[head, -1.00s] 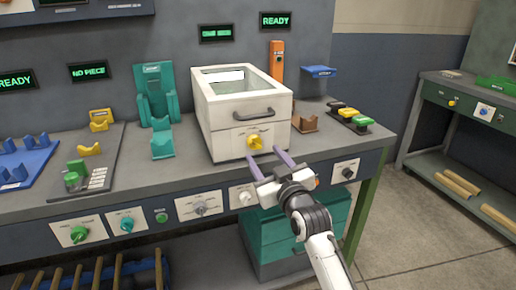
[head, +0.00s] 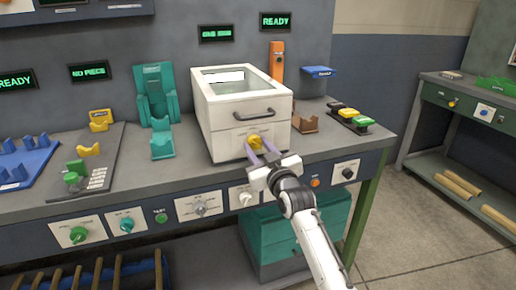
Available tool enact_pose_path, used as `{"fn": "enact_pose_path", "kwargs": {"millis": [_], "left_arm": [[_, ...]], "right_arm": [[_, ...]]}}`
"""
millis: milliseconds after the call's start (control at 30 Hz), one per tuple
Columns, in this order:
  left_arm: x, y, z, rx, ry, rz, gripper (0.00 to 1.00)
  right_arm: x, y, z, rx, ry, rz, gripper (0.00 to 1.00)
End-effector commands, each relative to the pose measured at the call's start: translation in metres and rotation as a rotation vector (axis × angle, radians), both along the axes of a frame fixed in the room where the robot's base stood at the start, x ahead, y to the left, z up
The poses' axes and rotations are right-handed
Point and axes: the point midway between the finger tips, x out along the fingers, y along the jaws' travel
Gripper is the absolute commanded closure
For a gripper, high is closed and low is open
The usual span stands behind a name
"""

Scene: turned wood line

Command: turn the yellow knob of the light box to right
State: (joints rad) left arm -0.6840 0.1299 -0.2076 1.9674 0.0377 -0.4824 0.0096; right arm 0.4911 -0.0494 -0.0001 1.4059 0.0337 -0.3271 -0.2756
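The light box (head: 222,112) is a white box with a glass top and a dark front handle, standing on the grey workbench. Its yellow knob (head: 254,139) is on the lower front panel, partly covered by my gripper's fingers. My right gripper (head: 260,148) is in front of the box, its two purple-grey fingers apart and pointing at the knob. The fingertips are at the knob's lower edge in the picture; I cannot tell whether they touch it. My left gripper is not in view.
A bench-front strip with a white knob (head: 244,196) and a grey knob (head: 201,208) lies below. A brown holder (head: 305,122) and a row of coloured buttons (head: 348,115) stand right of the box. A teal stand (head: 157,97) is at left.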

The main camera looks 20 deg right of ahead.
Motion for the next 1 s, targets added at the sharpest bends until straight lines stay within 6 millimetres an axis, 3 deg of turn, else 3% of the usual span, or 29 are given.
{"fn": "enact_pose_path", "kwargs": {"millis": [467,1000], "left_arm": [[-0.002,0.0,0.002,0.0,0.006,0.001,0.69],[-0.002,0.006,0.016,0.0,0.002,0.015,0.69]], "right_arm": [[0.0,0.0,0.0,0.058,0.003,0.001,0.9],[0.0,0.001,0.001,0.309,0.012,0.0,0.9]]}}
